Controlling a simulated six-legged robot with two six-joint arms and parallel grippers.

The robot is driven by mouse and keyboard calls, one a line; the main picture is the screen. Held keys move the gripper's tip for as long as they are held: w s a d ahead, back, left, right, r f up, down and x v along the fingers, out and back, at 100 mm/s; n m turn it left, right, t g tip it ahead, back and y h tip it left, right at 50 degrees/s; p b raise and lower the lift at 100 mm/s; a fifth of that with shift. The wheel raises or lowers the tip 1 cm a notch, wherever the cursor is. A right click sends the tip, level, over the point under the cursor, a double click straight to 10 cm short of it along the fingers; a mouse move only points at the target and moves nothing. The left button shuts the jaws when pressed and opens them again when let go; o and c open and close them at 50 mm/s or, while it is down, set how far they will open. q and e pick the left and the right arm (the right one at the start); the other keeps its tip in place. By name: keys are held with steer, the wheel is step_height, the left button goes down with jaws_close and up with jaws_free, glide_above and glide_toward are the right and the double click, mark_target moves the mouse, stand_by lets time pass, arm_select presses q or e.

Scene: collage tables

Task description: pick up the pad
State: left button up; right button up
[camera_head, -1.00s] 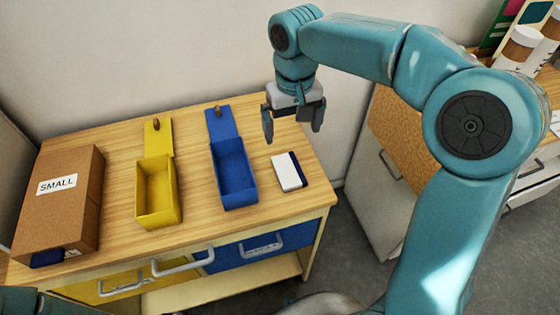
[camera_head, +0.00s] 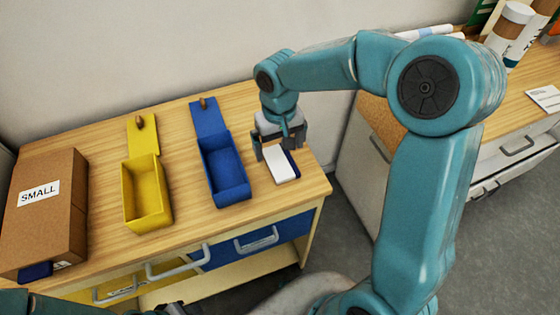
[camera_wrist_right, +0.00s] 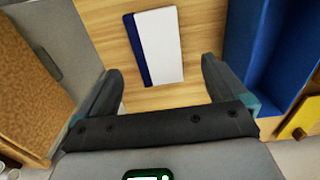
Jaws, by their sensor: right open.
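The pad (camera_head: 281,165) is a small white block with a dark blue edge. It lies on the wooden table top (camera_head: 190,215), right of the blue box. It also shows in the right wrist view (camera_wrist_right: 158,50), lying ahead of the fingertips. My right gripper (camera_head: 278,150) is open and empty, low over the table at the pad's far end. In the right wrist view its two fingers (camera_wrist_right: 163,75) are spread wider than the pad. Whether the fingers touch the table I cannot tell. A small part of my left arm shows at the bottom left of the head view; its gripper is not clearly seen.
An open blue box (camera_head: 226,176) stands close left of the pad, and an open yellow box (camera_head: 147,195) farther left. A brown carton (camera_head: 45,225) labelled SMALL stands at the table's left. A second table (camera_head: 375,125) is across a gap at the right.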

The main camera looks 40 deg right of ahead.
mark_target(279, 159)
steer(key=f, duration=0.4)
steer(key=shift+w+d+f, duration=0.15)
steer(key=shift+w+d, duration=0.1)
steer(key=shift+f, duration=0.4)
steer(key=c, duration=1.2)
steer(key=shift+o, duration=0.2)
